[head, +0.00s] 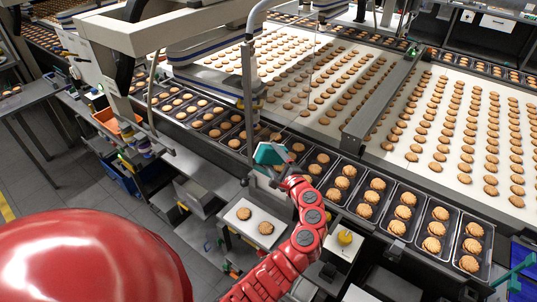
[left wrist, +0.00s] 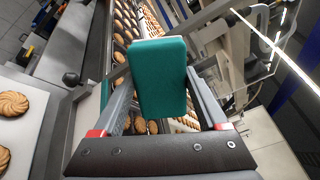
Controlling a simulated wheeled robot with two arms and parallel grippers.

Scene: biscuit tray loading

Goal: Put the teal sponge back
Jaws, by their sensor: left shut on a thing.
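The teal sponge (head: 267,153) is held up above the front edge of the conveyor line, near a grey upright post. My left gripper (head: 274,168) is shut on it. In the left wrist view the sponge (left wrist: 160,80) sits upright between the two fingers of the left gripper (left wrist: 160,95) and hides their tips. My right gripper is not in view.
Black trays (head: 398,222) of biscuits run along the front of the wide white biscuit belt (head: 345,50). A white board (head: 240,229) with two biscuits lies left of my arm. A small stand with a yellow thing (head: 345,237) is to its right.

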